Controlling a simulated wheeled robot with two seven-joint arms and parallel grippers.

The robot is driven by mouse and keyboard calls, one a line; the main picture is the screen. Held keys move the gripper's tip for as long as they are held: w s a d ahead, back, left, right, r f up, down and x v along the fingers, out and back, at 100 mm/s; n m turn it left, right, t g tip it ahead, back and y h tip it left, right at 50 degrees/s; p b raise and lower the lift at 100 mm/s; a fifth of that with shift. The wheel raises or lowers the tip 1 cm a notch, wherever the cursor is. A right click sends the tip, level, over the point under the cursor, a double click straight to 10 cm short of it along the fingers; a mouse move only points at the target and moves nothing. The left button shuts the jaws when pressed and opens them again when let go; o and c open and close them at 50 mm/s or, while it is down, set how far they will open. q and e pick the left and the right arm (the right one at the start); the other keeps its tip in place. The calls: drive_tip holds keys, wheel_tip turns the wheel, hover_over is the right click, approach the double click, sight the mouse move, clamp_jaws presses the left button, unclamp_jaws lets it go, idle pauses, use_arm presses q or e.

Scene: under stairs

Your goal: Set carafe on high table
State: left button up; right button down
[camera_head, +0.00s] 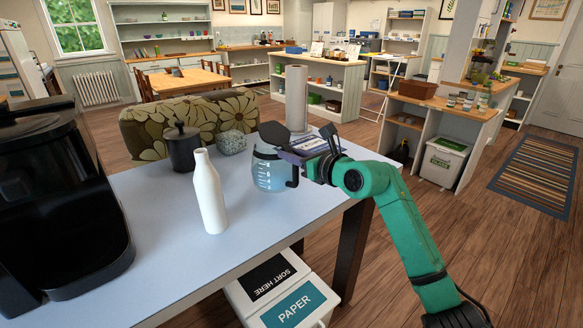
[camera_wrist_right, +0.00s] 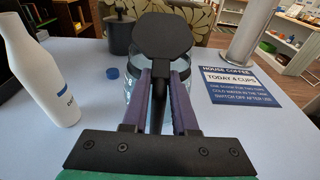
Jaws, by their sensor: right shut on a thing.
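The glass carafe (camera_head: 268,173) has white markings, a black top and a black handle. It is at the right part of the pale blue high table (camera_head: 150,215). My right gripper (camera_head: 296,172) is shut on the carafe's handle from the right. In the right wrist view its purple fingers (camera_wrist_right: 160,105) are on both sides of the black handle, and the black top (camera_wrist_right: 162,45) hides most of the carafe (camera_wrist_right: 180,70). I cannot tell whether the carafe's base touches the tabletop. My left gripper is out of view.
A large black machine (camera_head: 60,195) fills the table's left. The wrist view shows a blue coffee sign (camera_wrist_right: 235,86) and blue cap (camera_wrist_right: 112,72).

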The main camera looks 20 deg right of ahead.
sight(298, 170)
wheel_tip(298, 170, down, 3)
drive_tip(key=shift+f, duration=0.1)
drive_tip(key=c, duration=0.7)
unclamp_jaws()
drive_tip(key=shift+f, duration=0.2)
drive_tip(key=shift+s, duration=0.1)
drive_tip(key=b+v, duration=0.3)
drive_tip(key=v, duration=0.9)
